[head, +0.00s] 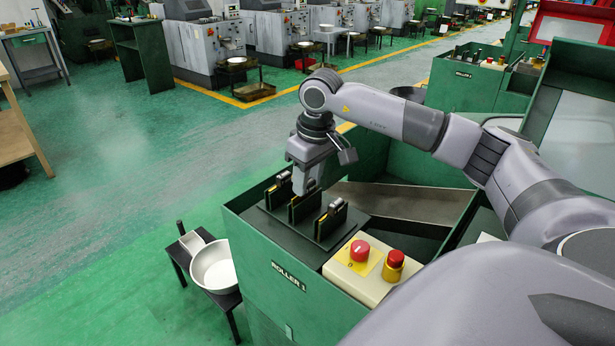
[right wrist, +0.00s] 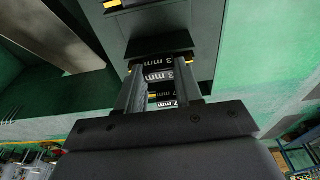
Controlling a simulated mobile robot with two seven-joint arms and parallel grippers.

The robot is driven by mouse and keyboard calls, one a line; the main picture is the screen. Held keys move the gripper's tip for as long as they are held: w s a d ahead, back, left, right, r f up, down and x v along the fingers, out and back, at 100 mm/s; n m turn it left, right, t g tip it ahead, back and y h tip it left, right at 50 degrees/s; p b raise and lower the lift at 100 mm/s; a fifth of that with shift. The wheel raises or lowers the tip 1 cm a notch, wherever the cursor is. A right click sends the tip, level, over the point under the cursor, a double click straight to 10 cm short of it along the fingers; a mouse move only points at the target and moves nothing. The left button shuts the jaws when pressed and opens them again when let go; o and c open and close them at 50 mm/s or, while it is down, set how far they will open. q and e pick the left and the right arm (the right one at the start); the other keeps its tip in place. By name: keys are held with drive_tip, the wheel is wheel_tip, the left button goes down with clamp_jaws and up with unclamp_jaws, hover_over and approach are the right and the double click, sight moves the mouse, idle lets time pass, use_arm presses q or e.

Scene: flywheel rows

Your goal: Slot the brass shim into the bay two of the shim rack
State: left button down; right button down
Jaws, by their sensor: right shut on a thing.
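The shim rack (head: 270,222) is a dark plate with three upright dark bays in a row, on top of the green machine. My right gripper (head: 303,190) points down at the middle bay (head: 303,208), its fingertips at the top of it. In the right wrist view my right gripper (right wrist: 161,92) is shut on a small piece with yellow edges, apparently the brass shim. Labels ending in "mm" show between and beyond the fingers. The fingers hide most of the shim, and I cannot tell how deep it sits in the bay. My left gripper is not in view.
The green machine (head: 265,275) is marked "ROLLER 1". A control box (head: 350,283) with a red button (head: 360,250) and a red-and-yellow knob (head: 395,260) stands close to the front bay (head: 331,222). A metal chute (head: 400,202) lies behind.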

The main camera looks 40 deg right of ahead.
drive_tip(key=shift+f+b, duration=0.5)
drive_tip(key=shift+f, duration=0.3)
drive_tip(key=c, duration=0.7)
unclamp_jaws()
drive_tip(key=shift+o, duration=0.2)
wheel_tip(320, 180, up, 7)
drive_tip(key=s, duration=0.1)
drive_tip(key=shift+s, duration=0.15)
